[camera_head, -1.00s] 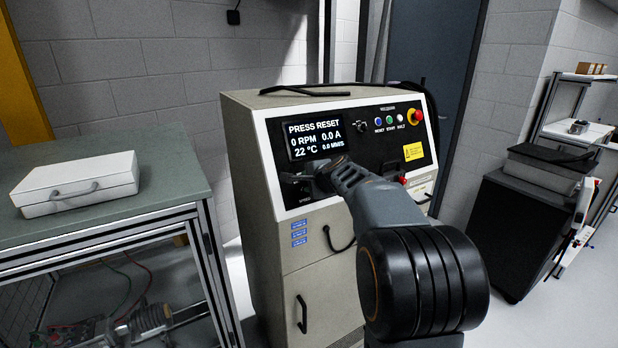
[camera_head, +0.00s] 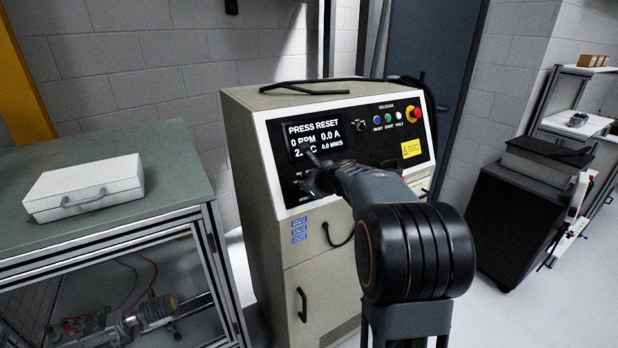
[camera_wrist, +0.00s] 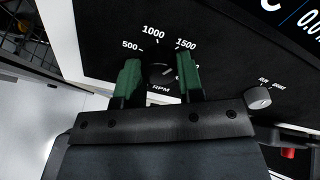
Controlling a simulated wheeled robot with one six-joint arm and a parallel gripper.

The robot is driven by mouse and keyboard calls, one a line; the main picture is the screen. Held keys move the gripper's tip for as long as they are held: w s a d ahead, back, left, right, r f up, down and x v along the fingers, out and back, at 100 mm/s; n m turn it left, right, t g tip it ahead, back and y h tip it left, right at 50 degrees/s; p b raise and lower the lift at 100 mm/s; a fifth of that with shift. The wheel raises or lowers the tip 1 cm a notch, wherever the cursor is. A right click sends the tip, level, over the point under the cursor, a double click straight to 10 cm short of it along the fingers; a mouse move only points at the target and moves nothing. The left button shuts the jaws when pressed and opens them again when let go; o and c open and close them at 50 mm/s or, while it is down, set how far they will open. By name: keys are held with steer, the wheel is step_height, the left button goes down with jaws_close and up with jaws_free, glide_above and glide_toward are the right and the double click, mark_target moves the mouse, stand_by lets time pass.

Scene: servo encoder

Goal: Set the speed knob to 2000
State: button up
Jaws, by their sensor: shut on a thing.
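The speed knob (camera_wrist: 158,70) is a dark round knob on the black panel in the wrist view. Around it are the marks 500, 1000 and 1500 and the word RPM; the mark past 1500 is mostly hidden by the right finger. My gripper (camera_wrist: 160,76) has its two green fingers on either side of the knob, shut on it. I cannot clearly tell where the knob points. In the head view my gripper (camera_head: 314,180) is at the panel's lower left and hides the knob. The display (camera_head: 316,136) reads PRESS RESET and 0 RPM.
A small RUN selector (camera_wrist: 258,97) is right of my gripper. A workbench (camera_head: 165,205) with a white case (camera_head: 85,187) stands left.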

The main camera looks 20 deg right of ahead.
steer(key=m+p, duration=0.2)
steer(key=m, duration=0.3)
steer(key=shift+y, duration=0.3)
steer(key=m+p, duration=0.2)
steer(key=m, duration=0.3)
steer(key=shift+f+m, duration=0.1)
steer(key=shift+m, duration=0.2)
steer(key=shift+p, duration=0.3)
steer(key=o, duration=0.9)
steer(key=v, duration=1.4)
steer(key=shift+s+f+b, duration=0.1)
steer(key=shift+f+b, duration=0.2)
